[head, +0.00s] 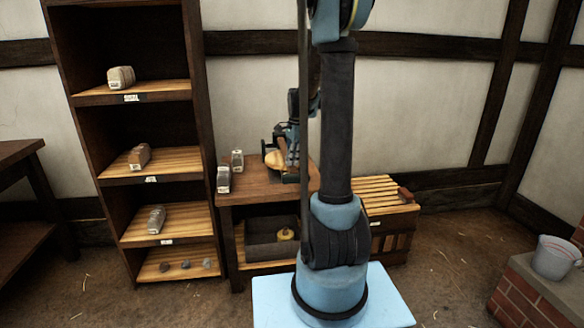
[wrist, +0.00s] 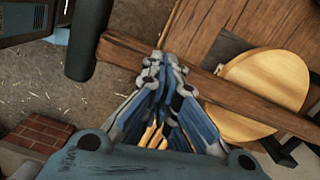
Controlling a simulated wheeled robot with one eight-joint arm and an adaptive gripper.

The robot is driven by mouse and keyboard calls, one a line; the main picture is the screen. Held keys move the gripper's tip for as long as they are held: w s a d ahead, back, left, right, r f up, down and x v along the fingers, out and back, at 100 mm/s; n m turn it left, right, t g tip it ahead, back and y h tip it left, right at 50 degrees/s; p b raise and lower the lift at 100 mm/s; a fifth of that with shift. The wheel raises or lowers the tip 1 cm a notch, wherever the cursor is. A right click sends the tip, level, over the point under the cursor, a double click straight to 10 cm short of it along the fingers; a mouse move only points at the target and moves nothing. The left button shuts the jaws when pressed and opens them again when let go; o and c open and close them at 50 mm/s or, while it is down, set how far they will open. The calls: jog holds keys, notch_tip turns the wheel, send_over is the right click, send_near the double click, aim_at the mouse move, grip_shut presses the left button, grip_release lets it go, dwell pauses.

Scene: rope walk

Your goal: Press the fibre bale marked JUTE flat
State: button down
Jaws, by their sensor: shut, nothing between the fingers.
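Two small wrapped bales, a front one (head: 224,179) and a back one (head: 237,161), stand on the wooden table left of my gripper. Their white labels are too small to read, so I cannot tell which bale is JUTE. A round wooden plate (head: 273,160) sits on the table's right part, partly hidden by my arm; it also shows in the wrist view (wrist: 268,80). My gripper (head: 291,161) is low over that side. In the wrist view, my gripper (wrist: 163,68) is shut and empty, its tips at a dark wooden bar (wrist: 235,97). I cannot tell whether they touch.
A tall shelf (head: 202,105) at left holds more bales: light (head: 121,78), brown (head: 140,157) and grey (head: 156,218). A dark box (head: 268,247) is under the table. A slatted crate (head: 380,196) stands at right, a bucket (head: 554,258) on brickwork far right.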

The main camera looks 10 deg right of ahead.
aim_at(293, 167)
jog(key=shift+s+f, duration=0.15)
jog(key=shift+f, duration=0.6)
jog(key=shift+s+f, duration=0.2)
jog(key=shift+s, duration=0.5)
jog(key=c, duration=2.2)
grip_release()
jog(key=shift+w+f, duration=0.35)
jog(key=shift+f, duration=0.05)
jog(key=shift+w+a+f, duration=0.1)
jog(key=shift+w+f, duration=0.55)
jog(key=shift+f, duration=0.05)
jog(key=shift+o, duration=0.3)
jog(key=shift+w+d, duration=0.15)
jog(key=shift+d, duration=0.05)
jog(key=d, duration=0.1)
jog(key=d+r, duration=0.1)
jog(key=d, duration=0.1)
jog(key=shift+r, duration=0.3)
grip_shut()
jog(key=shift+a, duration=0.1)
jog(key=shift+r, duration=0.1)
notch_tip(293, 167, up, 12)
jog(key=d, duration=0.1)
jog(key=shift+d, duration=0.15)
